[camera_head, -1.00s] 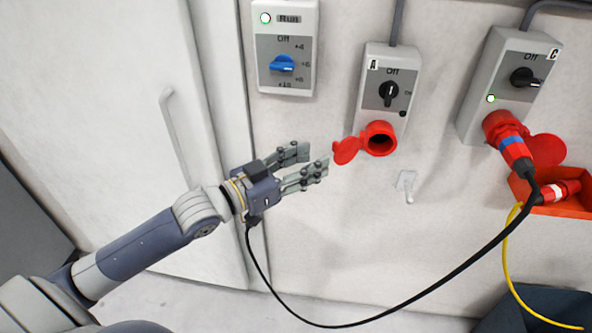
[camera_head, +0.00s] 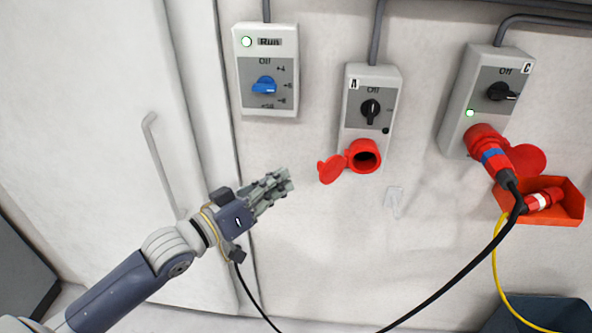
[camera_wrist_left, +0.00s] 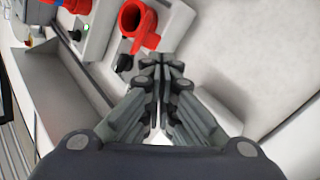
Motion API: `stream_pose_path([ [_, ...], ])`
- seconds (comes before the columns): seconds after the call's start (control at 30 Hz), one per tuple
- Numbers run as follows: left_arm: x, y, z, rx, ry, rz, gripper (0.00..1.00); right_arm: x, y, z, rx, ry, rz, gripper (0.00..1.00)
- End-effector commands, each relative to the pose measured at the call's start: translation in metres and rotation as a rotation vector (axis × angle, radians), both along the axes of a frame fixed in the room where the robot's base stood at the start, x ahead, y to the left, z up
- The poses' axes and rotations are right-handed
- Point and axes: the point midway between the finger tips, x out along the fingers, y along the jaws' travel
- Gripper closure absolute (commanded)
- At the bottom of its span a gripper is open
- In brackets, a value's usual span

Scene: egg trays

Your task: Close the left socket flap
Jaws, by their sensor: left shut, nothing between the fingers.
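The left socket is a red round socket (camera_head: 364,156) on the grey box marked A (camera_head: 369,87). Its red flap (camera_head: 331,168) hangs open to the socket's left, leaving the dark opening uncovered. In the wrist view the socket (camera_wrist_left: 130,18) and flap (camera_wrist_left: 148,32) show beyond my fingertips. My left gripper (camera_head: 288,181) is shut and empty, left of and slightly below the flap, with a gap between. Its fingers meet in the left wrist view (camera_wrist_left: 162,62). My right gripper is in neither view.
A box with a blue knob (camera_head: 266,69) hangs above my left gripper. Box C (camera_head: 487,98) has a plug (camera_head: 494,158) in its socket, with a black cable sweeping below. A red bin (camera_head: 566,203) holds another plug. A white hook (camera_head: 393,197) is below socket A.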

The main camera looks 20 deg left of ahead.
Motion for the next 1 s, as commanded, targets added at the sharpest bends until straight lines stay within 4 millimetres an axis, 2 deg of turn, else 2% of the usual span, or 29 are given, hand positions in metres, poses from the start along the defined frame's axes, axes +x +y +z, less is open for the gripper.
stream_pose_path([
  [0.2, 0.003, 0.018, 0.001, -0.599, 0.208, 0.121, 1.00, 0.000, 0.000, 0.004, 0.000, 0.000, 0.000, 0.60],
  [0.4, 0.002, 0.030, -0.004, -0.985, 0.321, 0.189, 1.00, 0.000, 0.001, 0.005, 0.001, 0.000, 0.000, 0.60],
  [0.5, 0.002, 0.032, -0.006, -1.074, 0.344, 0.202, 1.00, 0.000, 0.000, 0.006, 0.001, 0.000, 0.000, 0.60],
  [0.67, 0.010, 0.032, -0.006, -1.108, 0.354, 0.209, 1.00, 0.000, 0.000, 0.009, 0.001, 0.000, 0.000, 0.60],
  [0.77, 0.024, 0.030, -0.004, -1.108, 0.353, 0.206, 1.00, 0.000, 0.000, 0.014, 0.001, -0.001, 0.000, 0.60],
  [1.0, 0.072, 0.022, -0.002, -1.104, 0.351, 0.206, 1.00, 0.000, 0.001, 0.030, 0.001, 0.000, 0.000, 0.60],
])
